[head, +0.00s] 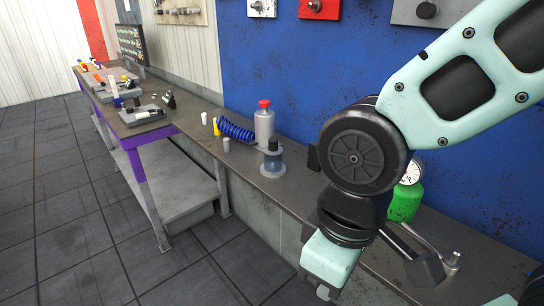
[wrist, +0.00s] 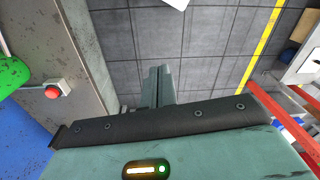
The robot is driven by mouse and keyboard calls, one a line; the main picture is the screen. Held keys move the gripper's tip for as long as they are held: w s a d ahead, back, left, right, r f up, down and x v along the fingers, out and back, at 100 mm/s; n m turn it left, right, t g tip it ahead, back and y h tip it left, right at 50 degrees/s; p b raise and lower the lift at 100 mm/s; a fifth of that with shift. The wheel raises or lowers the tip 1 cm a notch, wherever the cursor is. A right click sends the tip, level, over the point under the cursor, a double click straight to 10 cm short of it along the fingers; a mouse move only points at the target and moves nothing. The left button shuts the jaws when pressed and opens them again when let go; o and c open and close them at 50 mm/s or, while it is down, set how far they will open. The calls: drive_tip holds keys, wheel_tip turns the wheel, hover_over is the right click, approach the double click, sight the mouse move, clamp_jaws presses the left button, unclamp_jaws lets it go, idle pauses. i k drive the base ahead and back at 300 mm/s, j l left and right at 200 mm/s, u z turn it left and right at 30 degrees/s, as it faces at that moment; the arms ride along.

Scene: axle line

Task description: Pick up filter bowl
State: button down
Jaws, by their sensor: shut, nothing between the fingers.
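A clear bluish cup with a dark top (head: 272,160), which looks like the filter bowl, stands upright on the grey bench in the head view. It is close in front of a grey bottle with a red cap (head: 264,124). My gripper shows in the wrist view (wrist: 159,84), its fingers together and empty, over the tiled floor. In the head view my wrist hangs to the right of the cup and nearer the camera, well apart from it; the fingers are mostly hidden there. The cup does not show in the wrist view.
A blue coiled hose (head: 236,131) and small pale cylinders (head: 226,145) stand left of the cup. A green tank (head: 404,203) with a gauge and a metal tool (head: 436,248) are on the bench behind my arm. A purple-legged table (head: 150,128) is at left. The floor is open.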

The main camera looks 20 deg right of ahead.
sight(273, 153)
drive_tip(key=i+j+u, duration=0.15)
drive_tip(key=i+j, duration=1.05)
drive_tip(key=j, duration=0.15)
